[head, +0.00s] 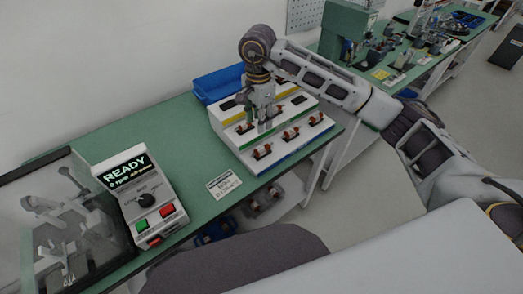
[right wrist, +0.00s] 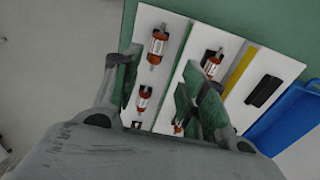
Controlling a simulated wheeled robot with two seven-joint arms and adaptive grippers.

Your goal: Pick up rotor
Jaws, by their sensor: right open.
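Several small rotors with copper-orange bodies and metal shafts lie in rows on a white stepped rack; one front-row rotor (head: 262,151) and another (head: 291,134) show clearly in the head view. In the right wrist view, one rotor (right wrist: 157,46) lies beyond the fingertips, and another (right wrist: 211,62) is partly hidden by a finger. My right gripper (head: 265,124) points down over the rack, open, with nothing seen held. Its two green-padded fingers stand apart in the right wrist view (right wrist: 160,88). My left gripper is out of view.
The white rack (head: 236,137) stands on a green bench (head: 175,120), near its right end. A blue bin (head: 217,84) is behind it. A test unit reading READY (head: 140,188) and a clear-covered fixture (head: 60,225) stand left.

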